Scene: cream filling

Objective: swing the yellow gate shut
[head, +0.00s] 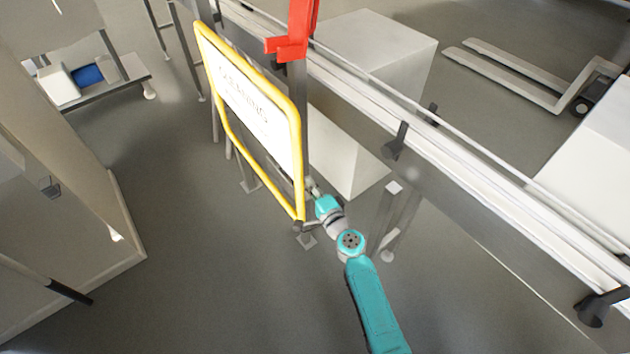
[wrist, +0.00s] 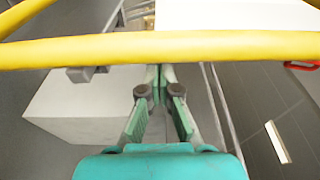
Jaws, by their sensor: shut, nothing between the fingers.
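The yellow gate (head: 299,165) is a rounded yellow tube frame around a white panel with lettering, upright at the centre of the head view. It stands beside the conveyor. Its yellow tube crosses the top of the wrist view (wrist: 90,52). My gripper (head: 312,186) is at the gate's near lower corner, on the side toward the conveyor. In the wrist view, my gripper (wrist: 161,72) has its fingertips together with nothing between them, right at the tube's lower edge. I cannot tell whether they touch it. The gate's hinge is not clear.
A long conveyor (head: 455,165) with rails runs along the right. A red bracket (head: 292,45) stands at the gate's upper right. White boxes (head: 380,45) lie behind. A support post (head: 388,215) stands right of my arm. Open grey floor (head: 200,270) lies to the left.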

